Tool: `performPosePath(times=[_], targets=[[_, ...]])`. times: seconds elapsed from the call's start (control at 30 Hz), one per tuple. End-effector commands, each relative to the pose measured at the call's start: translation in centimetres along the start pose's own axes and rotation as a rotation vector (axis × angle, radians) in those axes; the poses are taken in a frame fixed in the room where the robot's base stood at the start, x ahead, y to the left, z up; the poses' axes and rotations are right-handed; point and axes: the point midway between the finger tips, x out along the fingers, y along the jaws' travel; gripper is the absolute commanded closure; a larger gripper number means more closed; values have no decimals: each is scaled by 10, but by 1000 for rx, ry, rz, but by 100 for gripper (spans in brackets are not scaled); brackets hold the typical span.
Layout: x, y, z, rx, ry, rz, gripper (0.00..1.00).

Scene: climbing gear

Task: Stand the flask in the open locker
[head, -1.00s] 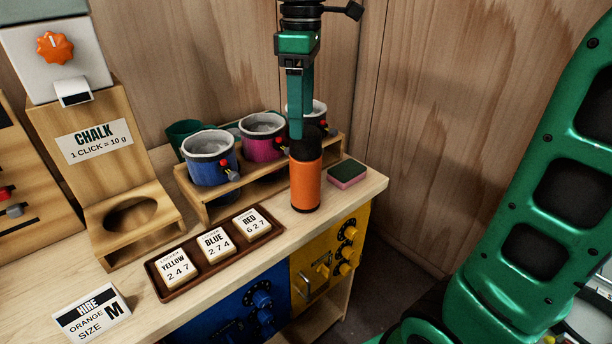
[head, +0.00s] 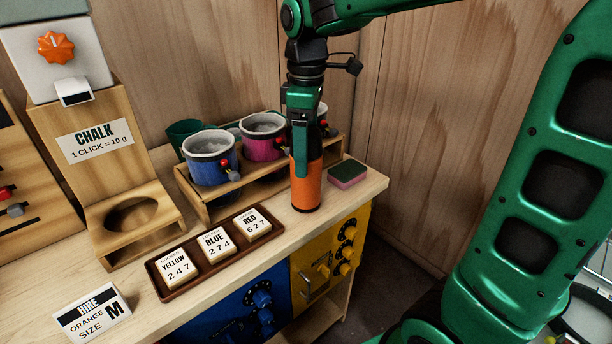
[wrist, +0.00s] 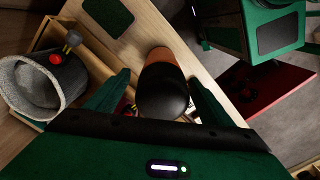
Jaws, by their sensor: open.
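The flask (head: 312,187), orange with a black top, stands upright on the bench near its right front edge. My gripper (head: 302,172) points down over it, one finger in front of the orange body. In the wrist view the flask's black top (wrist: 162,95) is between the two open fingers, with a gap visible beside it. Under the bench are a blue locker front (head: 235,310) and a yellow locker front (head: 325,265), both with knobs; both look closed. A red panel (wrist: 262,88) shows at right in the wrist view; I cannot tell whether it is a locker door.
A wooden rack with chalk pots (head: 208,160) stands close behind and left of the flask. A green and pink sponge (head: 347,174) lies to its right. A brown tray (head: 163,287) of number tiles lies in front left. The chalk dispenser (head: 75,130) is farther left.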

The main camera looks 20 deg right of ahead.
Motion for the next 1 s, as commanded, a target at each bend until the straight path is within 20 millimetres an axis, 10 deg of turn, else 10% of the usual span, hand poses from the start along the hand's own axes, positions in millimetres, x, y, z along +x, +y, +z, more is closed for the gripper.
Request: performPosePath(times=[0.07, 0.4, 1.0], targets=[[0, 0, 0, 0, 0, 0, 25], [-1, 0, 0, 1, 1, 1, 100], [-54, -18, -9, -5, 3, 3, 100]])
